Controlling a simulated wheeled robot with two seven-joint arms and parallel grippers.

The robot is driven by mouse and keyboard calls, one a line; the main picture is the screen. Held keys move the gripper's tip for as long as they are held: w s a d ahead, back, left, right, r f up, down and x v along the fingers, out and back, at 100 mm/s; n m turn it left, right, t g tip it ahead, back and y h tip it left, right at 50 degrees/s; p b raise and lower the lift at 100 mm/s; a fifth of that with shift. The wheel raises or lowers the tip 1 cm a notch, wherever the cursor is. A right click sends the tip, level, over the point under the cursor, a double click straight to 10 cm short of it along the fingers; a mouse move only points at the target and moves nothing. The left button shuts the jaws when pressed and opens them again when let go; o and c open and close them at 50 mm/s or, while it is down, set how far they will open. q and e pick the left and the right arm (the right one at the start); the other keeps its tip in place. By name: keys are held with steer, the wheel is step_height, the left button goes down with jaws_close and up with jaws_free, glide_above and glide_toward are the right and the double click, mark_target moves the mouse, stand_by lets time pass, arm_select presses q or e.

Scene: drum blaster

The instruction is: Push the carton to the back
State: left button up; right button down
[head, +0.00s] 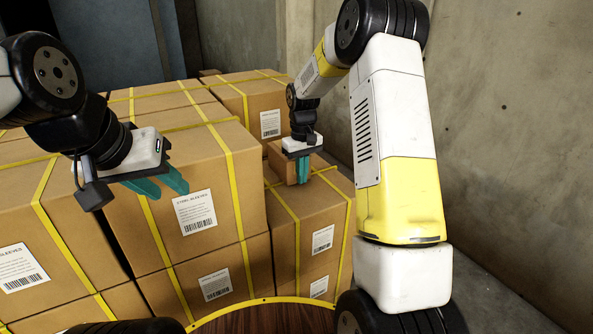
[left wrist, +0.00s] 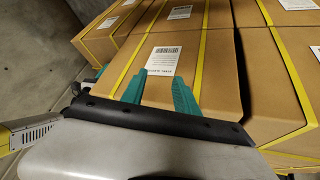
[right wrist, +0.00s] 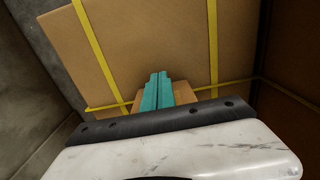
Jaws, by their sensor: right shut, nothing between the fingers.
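A small plain brown carton (head: 279,160) sits on top of a lower large box at the right of the stack, in the head view. My right gripper (head: 303,171) is shut and empty, its teal fingers pointing down at the carton's near side. In the right wrist view, the shut fingers (right wrist: 158,88) overlap the carton (right wrist: 207,94), mostly hidden behind them and the gripper body. I cannot tell whether they touch. My left gripper (head: 164,186) is open and empty in front of a large labelled box; its parted fingers also show in the left wrist view (left wrist: 155,88).
Large boxes (head: 118,207) with yellow straps and labels are stacked at left and centre. A taller strapped box (head: 237,105) stands behind the small carton. A concrete wall (head: 505,110) is on the right. A round wooden surface (head: 262,318) shows at the bottom.

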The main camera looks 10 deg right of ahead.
steer(key=shift+w+a, duration=0.3)
steer(key=shift+w, duration=0.5)
steer(key=shift+w+a, duration=0.3)
steer(key=shift+w, duration=0.55)
steer(key=shift+w+a, duration=0.3)
steer(key=shift+w, duration=0.5)
